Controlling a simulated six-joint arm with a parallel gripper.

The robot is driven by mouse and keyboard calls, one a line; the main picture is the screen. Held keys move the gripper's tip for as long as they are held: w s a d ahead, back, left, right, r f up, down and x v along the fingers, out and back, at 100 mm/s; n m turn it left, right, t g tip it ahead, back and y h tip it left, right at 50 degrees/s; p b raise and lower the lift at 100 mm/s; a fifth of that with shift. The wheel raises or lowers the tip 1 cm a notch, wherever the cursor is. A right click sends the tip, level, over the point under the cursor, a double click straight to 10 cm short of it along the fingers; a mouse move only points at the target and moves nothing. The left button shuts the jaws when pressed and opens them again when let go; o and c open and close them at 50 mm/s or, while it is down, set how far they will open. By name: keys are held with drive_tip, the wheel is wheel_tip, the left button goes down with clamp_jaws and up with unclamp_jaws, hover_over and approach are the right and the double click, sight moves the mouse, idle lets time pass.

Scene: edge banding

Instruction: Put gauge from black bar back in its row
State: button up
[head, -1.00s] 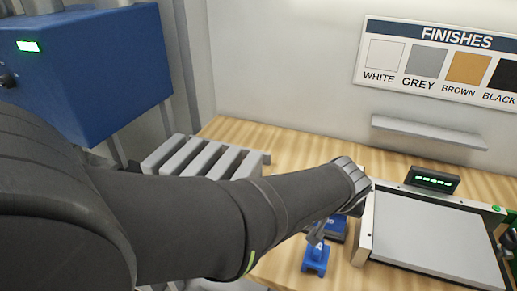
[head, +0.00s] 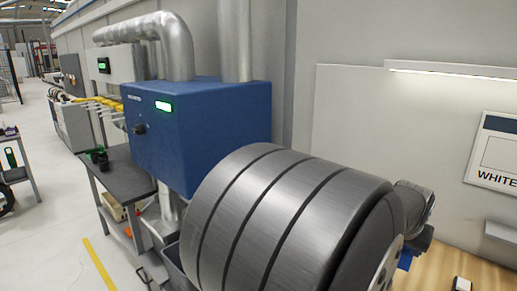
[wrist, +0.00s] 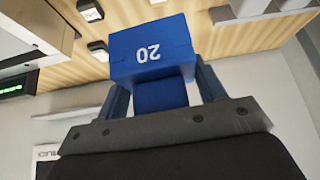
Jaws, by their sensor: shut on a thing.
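My gripper (wrist: 162,95) is shut on a blue gauge (wrist: 178,57) marked 20, seen in the wrist view. The number appears upside down, and the gauge sits between the two fingers. The wooden tabletop (wrist: 225,42) lies beyond it, and the gauge looks clear of it. In the head view my arm hides most of the work area, and only a small blue patch shows below the wrist; I cannot tell whether it is the gauge. I cannot make out the black bar or the gauge row for certain.
Two small black blocks with pale tops, one nearer (wrist: 97,49) and one farther (wrist: 90,10), stand on the table. A blue cabinet (head: 205,125) and a dark side table (head: 130,180) stand left of my arm.

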drive_tip(key=w+a+n+t+y, duration=0.15)
drive_tip(key=w+a+n, duration=0.25)
drive_tip(key=w+a, duration=1.05)
drive_tip(key=w+a+n+y, duration=0.2)
drive_tip(key=a+n, duration=0.2)
drive_tip(key=a, duration=1.8)
drive_tip(key=shift+w+a+r+y, duration=0.2)
drive_tip(key=shift+w+r+y, duration=0.1)
drive_tip(key=shift+r+y, duration=0.1)
drive_tip(key=shift+d, duration=0.1)
drive_tip(key=s+d+f+m+g+h, duration=0.1)
drive_tip(key=s+d+f+m+h, duration=0.2)
drive_tip(key=s+d+m, duration=0.65)
drive_tip(key=s+d+f+m+g+h, duration=0.25)
drive_tip(key=s+d, duration=0.45)
drive_tip(key=d, duration=0.7)
drive_tip(key=s+d+f+m+g, duration=0.1)
drive_tip(key=s+f+m+g, duration=0.15)
drive_tip(key=s+m, duration=0.4)
drive_tip(key=s+f+m+g, duration=0.2)
drive_tip(key=s+m+g, duration=0.15)
drive_tip(key=s, duration=0.65)
drive_tip(key=shift+t+h, duration=0.4)
drive_tip(key=shift+w+f, duration=0.15)
drive_tip(key=shift+f, duration=3.15)
